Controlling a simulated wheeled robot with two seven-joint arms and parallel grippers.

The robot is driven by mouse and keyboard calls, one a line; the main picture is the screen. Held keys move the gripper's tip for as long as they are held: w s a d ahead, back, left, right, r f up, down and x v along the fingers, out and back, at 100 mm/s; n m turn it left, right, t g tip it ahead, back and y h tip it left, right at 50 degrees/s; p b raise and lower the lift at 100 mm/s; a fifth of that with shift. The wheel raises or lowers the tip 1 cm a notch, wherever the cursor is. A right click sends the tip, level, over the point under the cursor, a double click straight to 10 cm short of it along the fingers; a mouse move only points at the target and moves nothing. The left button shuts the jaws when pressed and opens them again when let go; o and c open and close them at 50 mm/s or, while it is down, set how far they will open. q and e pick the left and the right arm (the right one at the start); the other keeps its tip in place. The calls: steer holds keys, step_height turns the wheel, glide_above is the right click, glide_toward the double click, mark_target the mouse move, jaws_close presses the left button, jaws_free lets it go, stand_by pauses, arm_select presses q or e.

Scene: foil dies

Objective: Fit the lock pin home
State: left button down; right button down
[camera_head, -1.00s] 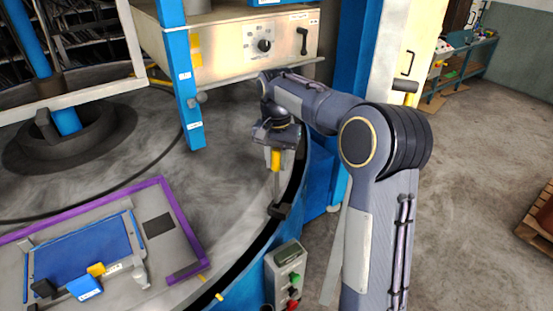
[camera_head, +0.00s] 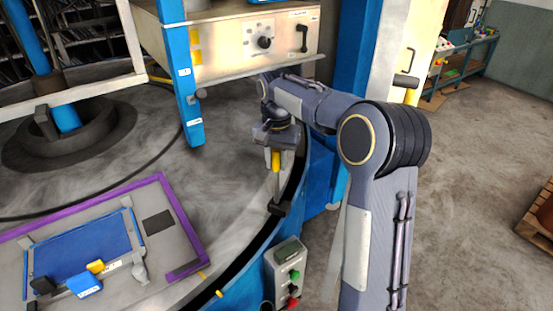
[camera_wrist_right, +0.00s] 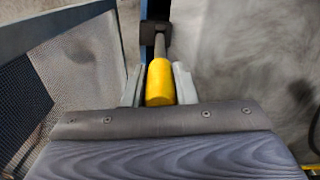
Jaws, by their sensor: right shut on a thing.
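The lock pin has a yellow grip (camera_head: 276,161) and a grey shaft, and it stands about upright near the rim of the round table. My right gripper (camera_head: 275,152) is shut on the yellow grip from above. In the right wrist view the yellow grip (camera_wrist_right: 160,84) sits between the two pale fingers. The grey shaft (camera_wrist_right: 160,45) runs to a dark block (camera_wrist_right: 152,31). That dark block (camera_head: 278,209) also shows at the rim in the head view. The shaft's tip meets the block, but I cannot tell how deep it sits. My left gripper is out of view.
A control box (camera_head: 287,270) with green and red buttons stands at the table's front edge. A purple-edged plate (camera_head: 180,215) with a blue panel lies at left. A blue post (camera_head: 188,105) and a cream control panel (camera_head: 285,42) stand behind my right gripper.

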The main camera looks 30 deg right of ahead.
mark_target(276, 175)
steer(key=shift+f+b, duration=3.95)
steer(key=shift+f, duration=2.45)
steer(key=c, duration=1.1)
jaws_free()
step_height(276, 175, up, 7)
steer(key=shift+r, duration=0.4)
